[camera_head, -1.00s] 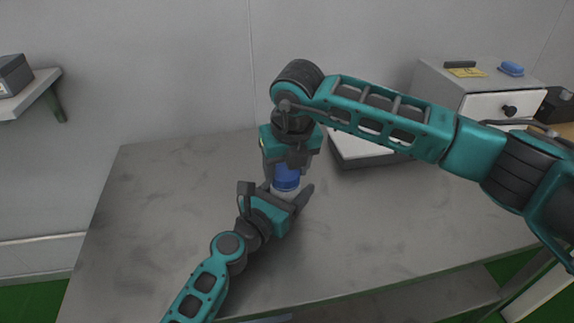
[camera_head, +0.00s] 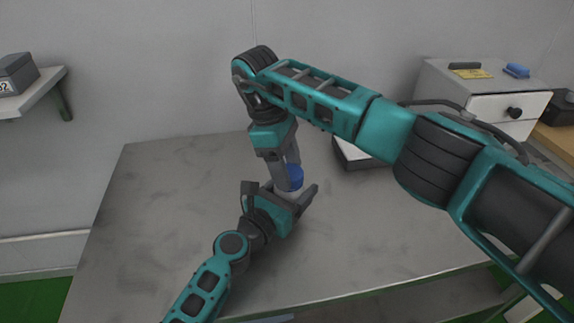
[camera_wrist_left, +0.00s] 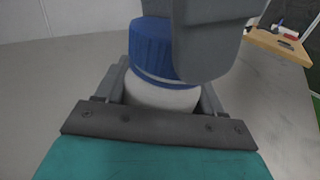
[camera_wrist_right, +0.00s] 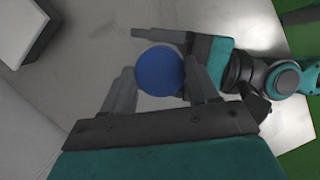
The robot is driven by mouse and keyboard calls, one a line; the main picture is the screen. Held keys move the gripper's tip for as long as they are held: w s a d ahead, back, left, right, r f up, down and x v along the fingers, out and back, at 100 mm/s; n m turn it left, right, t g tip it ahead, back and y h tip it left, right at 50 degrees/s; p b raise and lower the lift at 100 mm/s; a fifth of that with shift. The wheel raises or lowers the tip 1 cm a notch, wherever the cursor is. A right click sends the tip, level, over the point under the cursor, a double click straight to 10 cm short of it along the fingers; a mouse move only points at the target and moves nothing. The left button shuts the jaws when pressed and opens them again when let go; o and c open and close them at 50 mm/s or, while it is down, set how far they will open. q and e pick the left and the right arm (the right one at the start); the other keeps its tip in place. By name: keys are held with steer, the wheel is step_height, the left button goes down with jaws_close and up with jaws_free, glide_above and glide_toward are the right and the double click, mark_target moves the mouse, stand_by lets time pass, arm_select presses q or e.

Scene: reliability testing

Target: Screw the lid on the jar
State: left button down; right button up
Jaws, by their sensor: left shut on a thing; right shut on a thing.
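The white jar (camera_wrist_left: 165,95) stands on the grey table, with the blue lid (camera_head: 295,174) on top of it. My left gripper (camera_head: 282,196) is shut around the jar's body from the near left. My right gripper (camera_head: 285,176) comes down from above, tilted, with its fingers at the lid. In the right wrist view the round lid (camera_wrist_right: 160,71) sits between the two fingers (camera_wrist_right: 160,80). In the left wrist view the lid (camera_wrist_left: 152,48) is on the jar's top, and a right finger covers its right part. Whether the lid's thread is engaged is not visible.
A grey table (camera_head: 170,190) holds the work; its left side is clear. A white-topped box (camera_head: 355,152) lies behind the grippers. A drawer cabinet (camera_head: 480,100) stands at the back right with a blue item on top. A shelf (camera_head: 35,92) hangs at the left wall.

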steer(key=m, duration=0.2)
steer(key=shift+m+g, duration=0.4)
steer(key=o, duration=1)
steer(key=shift+r, duration=2.25)
steer(key=shift+c, duration=0.4)
